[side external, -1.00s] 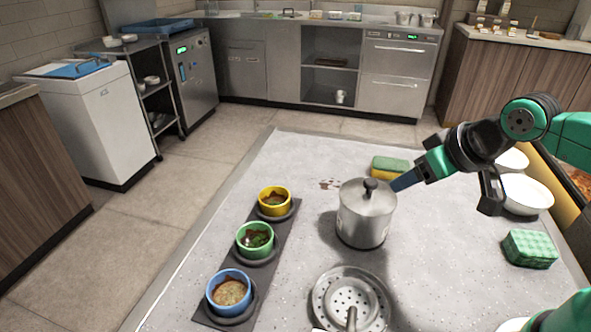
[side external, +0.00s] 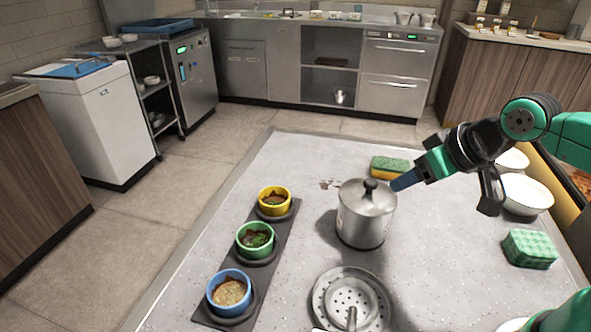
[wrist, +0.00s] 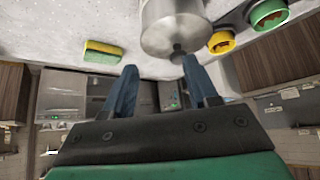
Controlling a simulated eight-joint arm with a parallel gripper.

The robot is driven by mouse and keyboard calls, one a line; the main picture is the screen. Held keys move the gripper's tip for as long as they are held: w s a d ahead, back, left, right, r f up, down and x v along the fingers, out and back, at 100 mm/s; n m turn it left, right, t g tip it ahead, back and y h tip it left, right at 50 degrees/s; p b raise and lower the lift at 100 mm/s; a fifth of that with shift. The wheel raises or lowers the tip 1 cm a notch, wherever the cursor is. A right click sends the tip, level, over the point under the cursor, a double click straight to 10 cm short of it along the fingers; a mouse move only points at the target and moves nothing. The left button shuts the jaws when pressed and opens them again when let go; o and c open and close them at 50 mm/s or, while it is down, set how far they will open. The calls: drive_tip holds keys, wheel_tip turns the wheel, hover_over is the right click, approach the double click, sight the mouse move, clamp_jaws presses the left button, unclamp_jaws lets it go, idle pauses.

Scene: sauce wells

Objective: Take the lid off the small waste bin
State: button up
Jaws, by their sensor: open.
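The small waste bin (side external: 362,226) is a silver metal cylinder standing upright on the speckled worktop. Its lid (side external: 366,199) is on top, with a dark round knob (side external: 370,184). My gripper (side external: 398,184) comes in from the right at lid height, its blue fingers close beside the knob. In the wrist view, the fingers of my gripper (wrist: 160,68) are apart with nothing held between them. The knob (wrist: 178,54) shows near the tip of the right finger; I cannot tell whether they touch.
Yellow (side external: 274,201), green (side external: 255,239) and blue (side external: 229,292) sauce pots sit in a dark holder on the left. A round strainer (side external: 330,300) lies in front of the bin. A yellow-green sponge (side external: 390,166) is behind it; a green sponge (side external: 530,249) and white bowls (side external: 526,194) are right.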

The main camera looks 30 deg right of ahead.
drive_tip(key=shift+o, duration=0.2)
drive_tip(key=shift+o, duration=0.9)
wheel_tip(320, 180, up, 2)
drive_tip(key=n+g+y, duration=0.1)
drive_tip(key=n+g, duration=0.4)
drive_tip(key=n, duration=0.6)
hover_over(372, 181)
drive_tip(key=s+d, duration=0.1)
drive_tip(key=shift+s, duration=0.2)
drive_tip(key=shift+w+n+g+y, duration=0.3)
drive_tip(key=shift+w+n+g, duration=0.15)
drive_tip(key=shift+n+g, duration=0.4)
drive_tip(key=shift+w+a+f+n, duration=0.1)
drive_tip(key=shift+f+n, duration=0.1)
drive_tip(key=shift+n, duration=0.15)
drive_tip(key=shift+f, duration=0.3)
drive_tip(key=shift+w+a+f, duration=0.1)
drive_tip(key=shift+a+f, duration=0.1)
drive_tip(key=shift+f, duration=1)
drive_tip(key=shift+a+f, duration=0.2)
drive_tip(key=shift+f, duration=0.95)
